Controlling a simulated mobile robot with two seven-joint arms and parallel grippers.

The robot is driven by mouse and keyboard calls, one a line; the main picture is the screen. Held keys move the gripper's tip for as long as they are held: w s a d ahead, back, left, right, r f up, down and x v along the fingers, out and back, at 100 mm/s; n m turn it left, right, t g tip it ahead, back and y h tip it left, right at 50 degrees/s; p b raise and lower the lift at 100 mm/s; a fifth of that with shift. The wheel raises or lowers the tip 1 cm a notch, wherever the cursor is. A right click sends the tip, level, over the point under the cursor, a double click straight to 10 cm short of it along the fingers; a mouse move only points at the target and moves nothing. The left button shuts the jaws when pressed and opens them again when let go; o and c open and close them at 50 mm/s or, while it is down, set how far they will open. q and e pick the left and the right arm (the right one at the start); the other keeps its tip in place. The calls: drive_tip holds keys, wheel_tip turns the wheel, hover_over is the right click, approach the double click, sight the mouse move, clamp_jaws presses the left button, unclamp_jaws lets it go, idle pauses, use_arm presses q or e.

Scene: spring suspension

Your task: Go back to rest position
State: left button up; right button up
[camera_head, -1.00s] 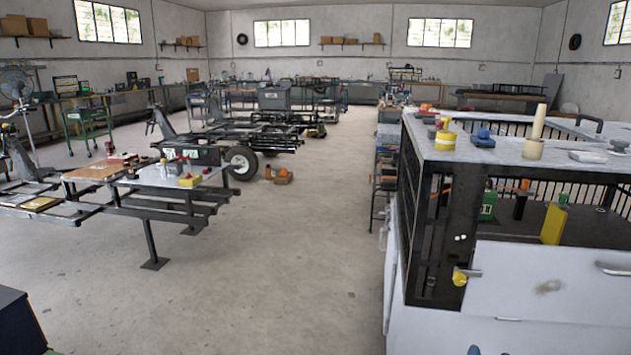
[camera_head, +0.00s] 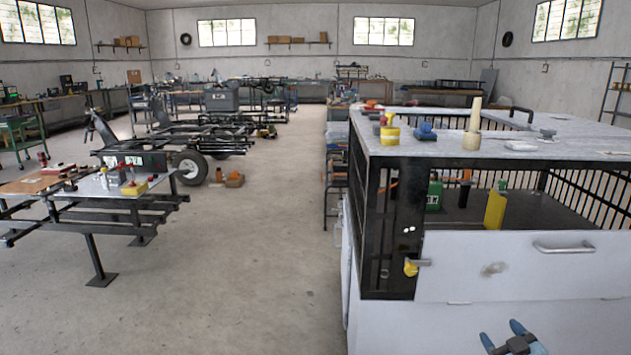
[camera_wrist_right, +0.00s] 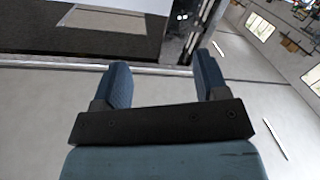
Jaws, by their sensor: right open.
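My right gripper (camera_head: 505,338) shows at the lower right of the head view, in front of the white lower panel of the caged cabinet. Its two blue fingers are spread apart with nothing between them. The right wrist view also shows the open gripper (camera_wrist_right: 165,80), with the cabinet's panel edge and dark post beyond the fingers. I cannot tell its exact distance from the panel. My left gripper does not show in the head view.

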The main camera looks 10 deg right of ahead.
drive_tip(key=s+a+f+n+g+y, duration=0.1)
drive_tip(key=s+a+f+g+y, duration=0.15)
drive_tip(key=s+a+f, duration=0.4)
drive_tip(key=s+a+f+n+g+y, duration=0.1)
drive_tip(key=s+a+f+n+g, duration=0.15)
drive_tip(key=s+a, duration=0.55)
drive_tip(key=s+a+f+n+g+y, duration=0.1)
drive_tip(key=s+a+f+g, duration=0.2)
drive_tip(key=s+a+f, duration=0.45)
drive_tip(key=a+r+m+t, duration=0.2)
drive_tip(key=a+r+m, duration=0.25)
drive_tip(key=a, duration=0.55)
use_arm(q)
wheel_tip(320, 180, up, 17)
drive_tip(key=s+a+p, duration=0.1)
drive_tip(key=p, duration=2.2)
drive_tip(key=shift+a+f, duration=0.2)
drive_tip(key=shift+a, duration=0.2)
use_arm(e)
wheel_tip(320, 180, up, 16)
drive_tip(key=s+d, duration=0.1)
drive_tip(key=s, duration=0.1)
drive_tip(key=shift+d+m, duration=0.3)
drive_tip(key=shift+s+r, duration=0.1)
